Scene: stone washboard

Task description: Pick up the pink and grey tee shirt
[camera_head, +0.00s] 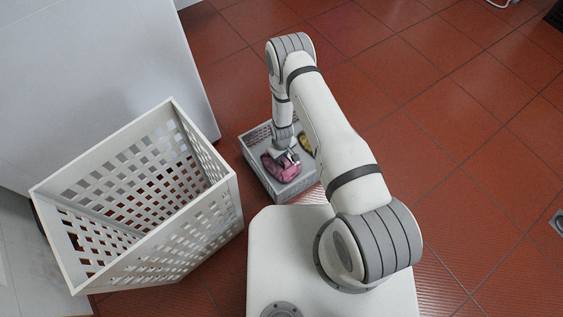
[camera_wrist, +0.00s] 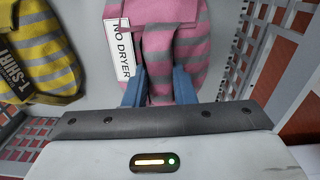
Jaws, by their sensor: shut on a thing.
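The pink and grey striped tee shirt (camera_wrist: 190,45) is a rolled bundle with a white "NO DRYER" tag in the wrist view. It also shows in the head view (camera_head: 282,168), low in a small grey crate (camera_head: 290,188). My gripper (camera_wrist: 158,85) reaches down into the crate from above. Its two blue fingers are shut on the near part of the pink and grey tee shirt, with cloth gathered between them. I cannot tell whether the shirt touches the crate floor.
A yellow and grey tee shirt (camera_wrist: 40,50) with a black "T-SHIRT" label lies left of the pink one in the wrist view. A large white perforated basket (camera_head: 215,225) stands left of the crate.

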